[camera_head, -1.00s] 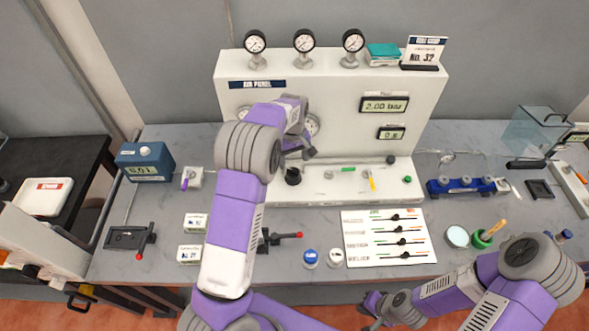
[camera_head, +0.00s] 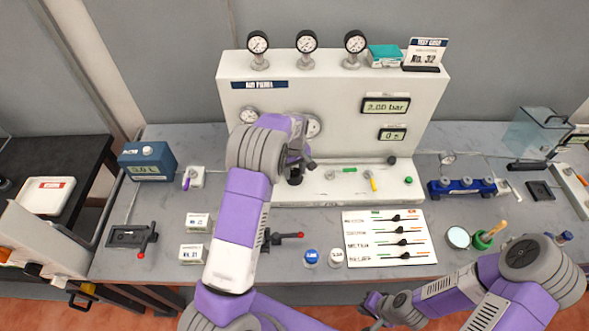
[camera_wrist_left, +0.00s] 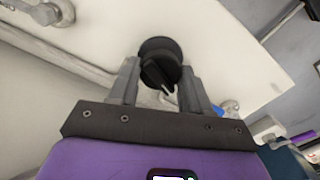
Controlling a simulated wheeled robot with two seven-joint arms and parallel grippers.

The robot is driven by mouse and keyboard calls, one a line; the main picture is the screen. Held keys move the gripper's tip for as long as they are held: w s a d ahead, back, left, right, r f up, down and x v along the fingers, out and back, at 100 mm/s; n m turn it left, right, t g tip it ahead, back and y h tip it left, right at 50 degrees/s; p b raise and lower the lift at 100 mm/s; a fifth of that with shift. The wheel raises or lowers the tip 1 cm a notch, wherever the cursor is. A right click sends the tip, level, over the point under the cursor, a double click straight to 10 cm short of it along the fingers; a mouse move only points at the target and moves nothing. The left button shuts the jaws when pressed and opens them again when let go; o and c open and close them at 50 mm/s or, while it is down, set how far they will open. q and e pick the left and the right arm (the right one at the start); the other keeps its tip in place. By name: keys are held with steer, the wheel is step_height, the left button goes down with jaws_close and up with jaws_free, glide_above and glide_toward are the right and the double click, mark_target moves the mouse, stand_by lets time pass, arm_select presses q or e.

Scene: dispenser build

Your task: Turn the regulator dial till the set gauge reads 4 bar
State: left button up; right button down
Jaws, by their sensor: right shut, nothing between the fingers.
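The air panel (camera_head: 330,92) is a white unit at the back of the bench. Its display (camera_head: 385,106) reads 2.00 bar. Two round gauges are on its front, one at the left (camera_head: 248,115) and one at the right (camera_head: 314,126), both partly behind my left arm. The black regulator dial (camera_head: 295,177) is on the panel's base, and it also shows in the left wrist view (camera_wrist_left: 159,62). My left gripper (camera_wrist_left: 160,75) is open, with a finger on either side of the dial; contact is unclear. My right gripper (camera_head: 372,312) is shut and empty at the front edge.
A yellow-handled valve (camera_head: 372,181) and a green button (camera_head: 408,181) are to the dial's right. A blue manifold (camera_head: 465,187) stands right.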

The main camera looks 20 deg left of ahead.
arm_select(q)
steer(key=shift+c, duration=1.2)
steer(key=m+b, duration=0.1)
steer(key=m, duration=0.4)
steer(key=shift+m, duration=0.4)
steer(key=m+b, duration=0.1)
steer(key=m, duration=0.2)
steer(key=shift+m, duration=0.3)
steer(key=shift+r+m, duration=0.1)
steer(key=shift+m, duration=1.8)
steer(key=o, duration=1.1)
steer(key=shift+c, duration=0.2)
